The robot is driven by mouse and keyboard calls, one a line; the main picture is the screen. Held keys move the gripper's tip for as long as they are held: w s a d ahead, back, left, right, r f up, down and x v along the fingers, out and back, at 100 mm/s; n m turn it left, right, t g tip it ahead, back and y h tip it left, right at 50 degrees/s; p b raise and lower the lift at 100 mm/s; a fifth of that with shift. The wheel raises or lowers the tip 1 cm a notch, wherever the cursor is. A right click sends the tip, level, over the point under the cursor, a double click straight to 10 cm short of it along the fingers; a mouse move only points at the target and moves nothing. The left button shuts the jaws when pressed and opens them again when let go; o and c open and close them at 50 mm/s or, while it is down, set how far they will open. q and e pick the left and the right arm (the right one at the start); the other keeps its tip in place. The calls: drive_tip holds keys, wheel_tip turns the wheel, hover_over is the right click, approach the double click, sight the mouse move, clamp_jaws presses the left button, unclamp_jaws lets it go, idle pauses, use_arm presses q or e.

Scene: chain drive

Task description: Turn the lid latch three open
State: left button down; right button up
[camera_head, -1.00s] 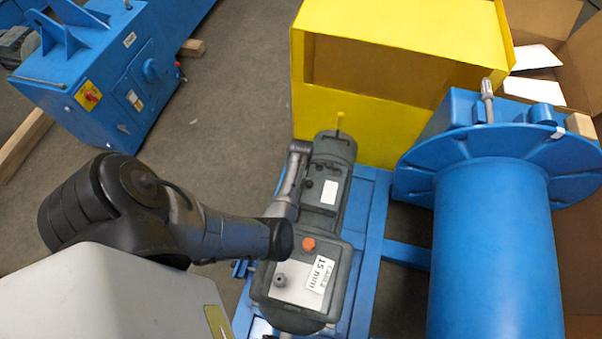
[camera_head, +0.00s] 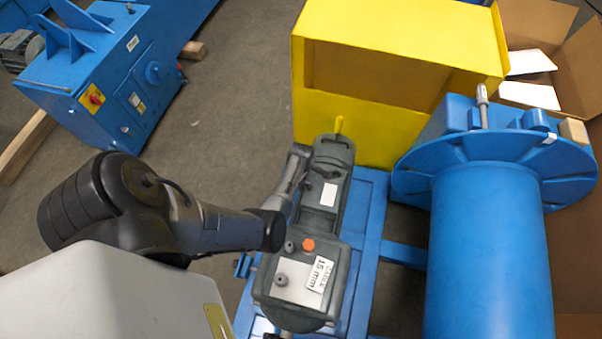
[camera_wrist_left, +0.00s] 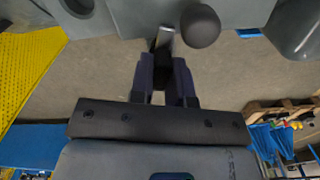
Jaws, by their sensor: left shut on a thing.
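In the left wrist view, my left gripper (camera_wrist_left: 167,75) has its two dark fingers shut on a small metal piece (camera_wrist_left: 166,40), which looks like a latch lever. It sits beside a dark round knob (camera_wrist_left: 200,25) at the underside of a grey-green housing (camera_wrist_left: 255,12). I cannot tell from the frames which numbered latch it is, or how far it is turned. In the head view, my left arm comes in from the left and its end lies by the grey-green geared motor (camera_head: 325,262); the fingers are hidden there. My right gripper is not in view.
A yellow box-shaped guard (camera_head: 400,30) stands behind the motor. A blue drum (camera_head: 490,250) with a wide flange is at the right. Blue frame beams (camera_head: 370,220) run beneath the motor. A blue machine (camera_head: 105,85) stands far left, with clear floor (camera_head: 235,90) between.

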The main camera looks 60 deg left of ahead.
use_arm(q)
drive_tip(key=m+p, duration=0.1)
drive_tip(key=m, duration=0.1)
drive_tip(key=m+p, duration=0.1)
drive_tip(key=shift+r+m, duration=0.2)
drive_tip(key=shift+m, duration=0.2)
drive_tip(key=m+p, duration=0.1)
drive_tip(key=m, duration=0.1)
drive_tip(key=shift+w+m, duration=0.1)
drive_tip(key=shift+m, duration=0.3)
drive_tip(key=m+p, duration=0.1)
drive_tip(key=m, duration=0.1)
drive_tip(key=shift+w+m, duration=0.1)
drive_tip(key=shift+m, duration=0.2)
drive_tip(key=m+p, duration=0.1)
drive_tip(key=m, duration=0.2)
drive_tip(key=shift+w+f, duration=0.1)
drive_tip(key=shift+m, duration=1)
drive_tip(key=shift+p, duration=0.3)
drive_tip(key=shift+m, duration=0.3)
drive_tip(key=c, duration=1.1)
unclamp_jaws()
drive_tip(key=shift+d, duration=0.1)
